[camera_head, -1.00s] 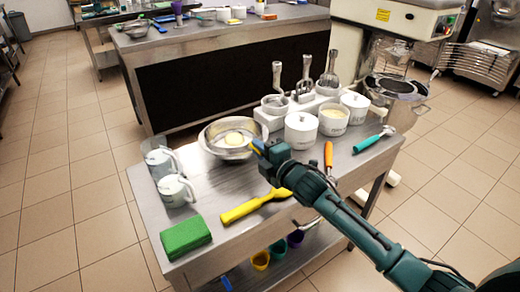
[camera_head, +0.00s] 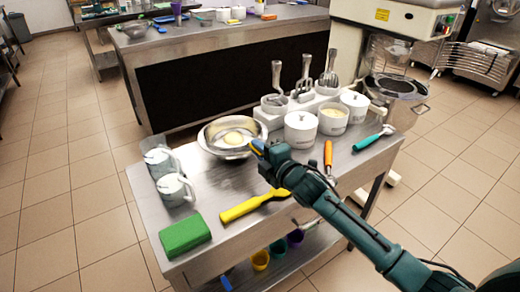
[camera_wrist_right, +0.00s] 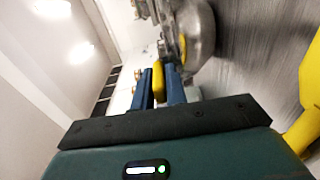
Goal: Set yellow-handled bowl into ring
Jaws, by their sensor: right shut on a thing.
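The metal bowl (camera_head: 213,146) holds a pale round mass and is over the back middle of the steel table; I cannot tell whether it touches the table. My right gripper (camera_head: 262,150) is at the bowl's right side. In the right wrist view its blue fingers (camera_wrist_right: 161,84) are shut on the yellow handle (camera_wrist_right: 158,80), with the bowl's metal side (camera_wrist_right: 202,32) just beyond. A dark-topped round metal part (camera_head: 396,86) at the mixer may be the ring, but I cannot tell. My left gripper is not in view.
White tubs (camera_head: 300,132) and a white utensil holder (camera_head: 272,119) stand close to the bowl's right. Clear jugs (camera_head: 175,190), a green sponge (camera_head: 185,235) and a yellow scraper (camera_head: 240,209) lie nearer. The mixer (camera_head: 395,25) stands at the back right.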

